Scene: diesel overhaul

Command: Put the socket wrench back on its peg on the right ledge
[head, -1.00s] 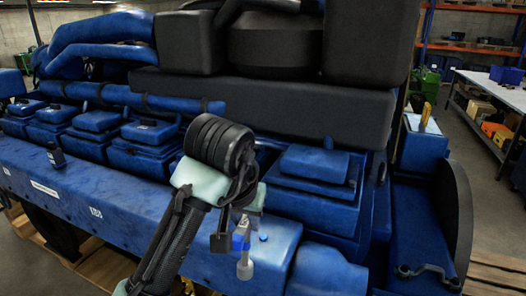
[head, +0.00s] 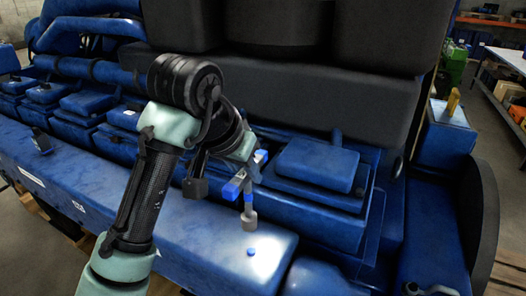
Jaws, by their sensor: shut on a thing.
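The socket wrench (head: 249,215) hangs upright from my gripper (head: 246,172), with a grey socket at its lower end and blue on its upper part. My gripper is shut on its upper part; the fingers are small and partly hidden by my wrist. A small blue peg (head: 250,252) stands on the blue ledge (head: 215,240), in a bright patch. In the picture the socket is just above the peg, apart from it; the depth between them is hard to tell.
The blue engine covers (head: 318,165) rise behind the ledge, close to my gripper. A large black part (head: 290,100) is above them. A yellow-handled thing (head: 452,102) stands on a blue block at right. A grey metal piece (head: 430,289) lies at lower right.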

